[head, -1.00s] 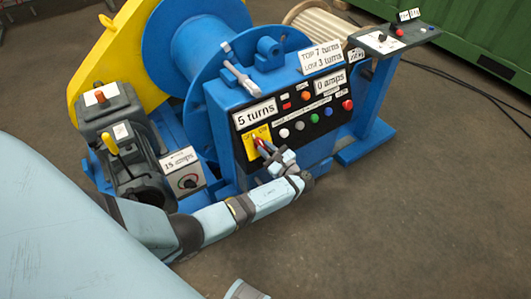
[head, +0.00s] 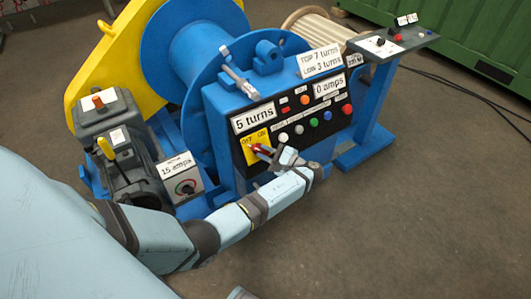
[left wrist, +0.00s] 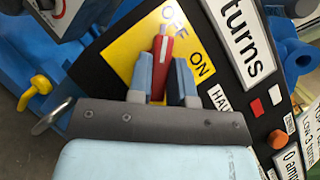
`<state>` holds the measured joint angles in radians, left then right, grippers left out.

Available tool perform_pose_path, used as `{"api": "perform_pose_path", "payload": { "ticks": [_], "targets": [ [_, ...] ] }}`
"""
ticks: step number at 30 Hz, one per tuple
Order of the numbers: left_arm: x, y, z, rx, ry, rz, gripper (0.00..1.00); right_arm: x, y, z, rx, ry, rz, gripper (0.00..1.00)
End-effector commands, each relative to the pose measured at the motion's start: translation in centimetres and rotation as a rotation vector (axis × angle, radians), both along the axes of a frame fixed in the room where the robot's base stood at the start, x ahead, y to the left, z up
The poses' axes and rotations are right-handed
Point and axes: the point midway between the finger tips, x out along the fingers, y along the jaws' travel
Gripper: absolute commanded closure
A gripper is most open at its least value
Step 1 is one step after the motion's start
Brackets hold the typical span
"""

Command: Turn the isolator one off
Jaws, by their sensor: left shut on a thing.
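The isolator is a red handle with a white line (left wrist: 161,58) on a yellow plate (left wrist: 124,48) lettered OFF and ON. In the left wrist view, the handle's far end points towards the edge by the word OFF. My left gripper (left wrist: 164,80) is shut on the handle, with one finger on each side. In the head view, the red handle (head: 258,148) shows small on the yellow plate, just beyond my left gripper (head: 268,154). The fingers partly hide the handle. My right gripper is not clearly in view.
The black panel (head: 293,128) around the isolator carries several coloured buttons and reads 5 turns and 0 amps. A grey box with a dial (head: 184,187) stands left of it. A lever stand (head: 372,110) is at right. The floor in front is clear.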

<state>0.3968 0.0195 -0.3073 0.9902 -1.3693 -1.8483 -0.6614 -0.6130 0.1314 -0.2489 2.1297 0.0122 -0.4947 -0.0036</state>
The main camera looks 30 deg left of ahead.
Motion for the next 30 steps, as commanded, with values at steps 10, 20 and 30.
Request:
{"api": "perform_pose_path", "payload": {
  "ticks": [10, 20, 30],
  "targets": [
    [-0.1, -0.1, -0.1, -0.003, -0.001, 0.0, 0.76, 0.0, 0.0, -0.1, 0.0, 0.001, 0.0, 0.57],
    [0.0, -0.1, 0.0, -0.001, -0.001, 0.0, 0.55, 0.0, 0.0, -0.1, 0.001, 0.001, 0.0, 0.57],
    [0.2, -4.3, 0.0, -0.004, -0.001, -0.002, 0.55, 0.0, 0.0, -0.1, 0.001, 0.001, 0.0, 0.57]
  ]
}}
